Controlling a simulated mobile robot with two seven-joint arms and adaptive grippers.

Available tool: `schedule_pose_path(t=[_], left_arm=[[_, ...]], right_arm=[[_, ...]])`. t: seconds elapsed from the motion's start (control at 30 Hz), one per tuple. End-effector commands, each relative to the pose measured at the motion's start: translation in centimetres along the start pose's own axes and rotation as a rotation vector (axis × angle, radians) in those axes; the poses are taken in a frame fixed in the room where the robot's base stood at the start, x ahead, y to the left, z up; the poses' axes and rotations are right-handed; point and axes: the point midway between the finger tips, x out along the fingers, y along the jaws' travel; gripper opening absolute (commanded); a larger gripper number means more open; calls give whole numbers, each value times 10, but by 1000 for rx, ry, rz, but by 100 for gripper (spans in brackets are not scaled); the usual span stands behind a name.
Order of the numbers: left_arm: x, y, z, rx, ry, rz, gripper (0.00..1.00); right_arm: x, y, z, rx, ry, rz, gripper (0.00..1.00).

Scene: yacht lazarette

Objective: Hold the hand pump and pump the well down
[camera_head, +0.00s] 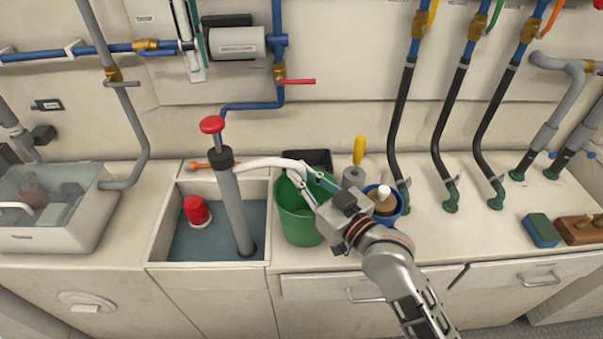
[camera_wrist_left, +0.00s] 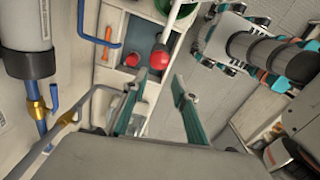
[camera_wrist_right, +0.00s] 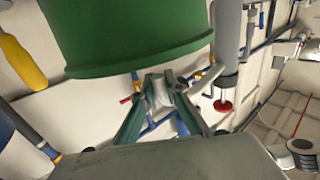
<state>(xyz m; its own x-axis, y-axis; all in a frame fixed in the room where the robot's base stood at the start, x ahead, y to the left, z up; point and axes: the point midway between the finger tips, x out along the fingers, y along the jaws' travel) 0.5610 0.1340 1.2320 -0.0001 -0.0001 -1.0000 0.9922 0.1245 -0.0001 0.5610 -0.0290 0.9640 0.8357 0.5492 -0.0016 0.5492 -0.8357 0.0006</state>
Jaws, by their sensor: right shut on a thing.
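The hand pump (camera_head: 236,208) is a grey tube with a black collar and a red knob (camera_head: 212,125), standing slightly tilted in the water-filled well (camera_head: 163,225). Its white hose (camera_head: 262,162) arches right toward the green bucket (camera_head: 301,222). My right gripper (camera_head: 305,180) is shut on the hose end above the bucket; the white hose also shows between its fingers in the right wrist view (camera_wrist_right: 160,90). My left gripper (camera_head: 197,70) is high, near the wall, pointing down. Its fingers are apart and empty in the left wrist view (camera_wrist_left: 157,88), with the red knob (camera_wrist_left: 160,58) beyond them.
A red float (camera_head: 197,210) sits in the well's water. A clear-walled tank (camera_head: 45,215) stands left. A blue tub (camera_head: 400,212) and a yellow-handled tool (camera_head: 359,150) are near the bucket. Black hoses (camera_head: 440,140), a sponge (camera_head: 541,230) and a brush (camera_head: 580,229) lie right.

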Motion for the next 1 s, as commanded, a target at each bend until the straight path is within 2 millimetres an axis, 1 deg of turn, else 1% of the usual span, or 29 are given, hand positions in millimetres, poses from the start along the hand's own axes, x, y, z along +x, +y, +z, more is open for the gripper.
schedule_pose_path(t=[0.07, 0.1, 0.17, 0.2, 0.4, 0.57, 0.8, 1.0], left_arm=[[0, 0, 0, 0, 0, 0, 28], [0, 0, 0, 1, 0, 0, 17], [3, 0, 0, 8, 0, -1, 2], [7, 0, 0, 20, 0, -3, 0], [37, 1, -1, 129, 1, -5, 0], [48, 2, -1, 144, -1, -2, 0], [73, 1, -1, 144, 0, -3, 0], [85, 2, -1, 142, -1, -1, 0]], right_arm=[[0, 0, -3, 2, 5, 1, 0], [0, 0, -3, 2, 6, 1, 0], [0, 0, -3, 2, 6, 1, 0], [0, 0, -3, 2, 6, 1, 0], [0, 0, -3, 3, 7, 1, 0], [0, 0, -3, 3, 6, 0, 0], [0, 0, -3, 4, 7, 0, 0], [0, 0, -3, 4, 6, 0, 0]])
